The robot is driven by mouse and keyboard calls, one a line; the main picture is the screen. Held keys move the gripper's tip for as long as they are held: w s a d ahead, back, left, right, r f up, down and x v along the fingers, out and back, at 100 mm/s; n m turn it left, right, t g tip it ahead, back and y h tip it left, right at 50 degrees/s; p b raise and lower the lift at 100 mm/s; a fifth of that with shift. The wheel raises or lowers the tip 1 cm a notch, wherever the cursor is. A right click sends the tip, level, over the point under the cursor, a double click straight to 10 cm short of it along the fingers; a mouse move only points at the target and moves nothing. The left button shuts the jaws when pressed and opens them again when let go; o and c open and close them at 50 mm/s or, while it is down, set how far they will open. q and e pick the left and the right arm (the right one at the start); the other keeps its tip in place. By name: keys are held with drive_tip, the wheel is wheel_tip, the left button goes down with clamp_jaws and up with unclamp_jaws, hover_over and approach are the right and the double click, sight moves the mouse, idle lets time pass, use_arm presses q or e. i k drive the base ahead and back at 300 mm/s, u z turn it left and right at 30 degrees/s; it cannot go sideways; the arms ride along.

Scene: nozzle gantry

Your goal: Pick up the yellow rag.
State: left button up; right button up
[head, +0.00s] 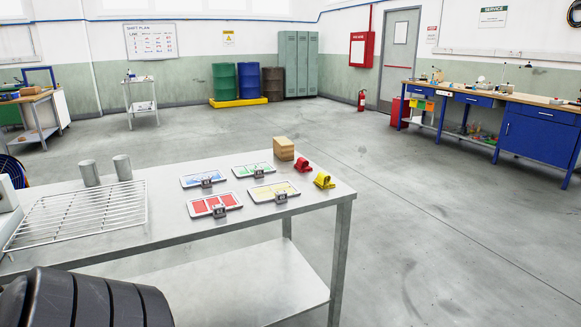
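A small yellow bundle (324,181), which looks like the yellow rag, sits near the right end of the metal table (240,225). It is too small to make out its folds. A similar red bundle (303,164) lies just behind it and to its left, apart from it. A tray with yellow panels (273,192) lies to the left of the yellow bundle. Neither of my grippers is in view.
Trays with red (214,205), blue (204,179) and green (254,169) panels lie on the table. A brown block (284,149) stands behind them. A wire rack (85,212) and two grey cylinders (122,167) are at left. The floor to the right is clear.

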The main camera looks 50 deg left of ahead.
sight(322, 180)
drive_tip(key=u, duration=1.15)
drive_tip(key=i, duration=1.1)
drive_tip(key=u, duration=1.25)
